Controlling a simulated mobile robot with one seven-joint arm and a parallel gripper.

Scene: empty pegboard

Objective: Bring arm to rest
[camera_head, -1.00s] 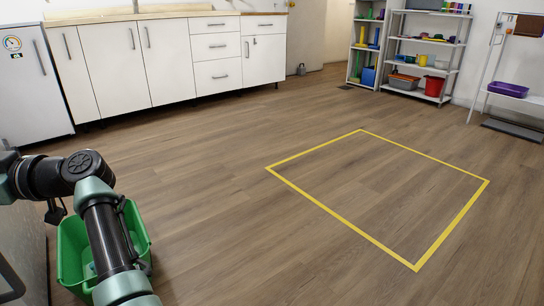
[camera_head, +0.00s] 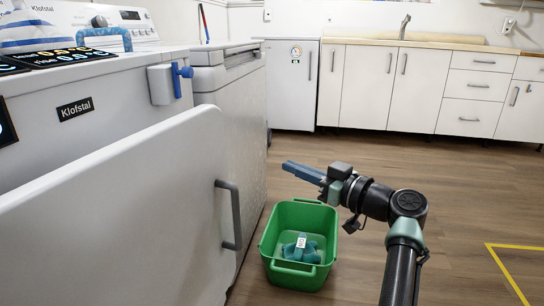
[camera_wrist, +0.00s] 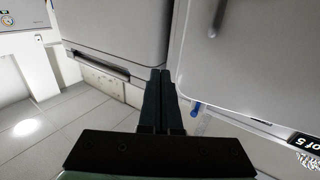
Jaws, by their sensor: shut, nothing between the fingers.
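My gripper (camera_head: 303,172) is held out to the left at the end of my bent arm, above and just behind the green bin in the head view. Its fingers look closed together with nothing between them. In the wrist view the two dark fingers (camera_wrist: 158,85) lie side by side, pointing toward a grey appliance front with a handle slot. My arm's elbow (camera_head: 408,203) is to the right of the bin.
A green bin (camera_head: 274,250) with a teal item (camera_head: 302,249) inside stands on the floor. A white Klofstal machine (camera_head: 120,75) has its door (camera_head: 110,215) open at left. White cabinets (camera_head: 420,90) line the back. Floor at right is clear, with a yellow line (camera_head: 505,272).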

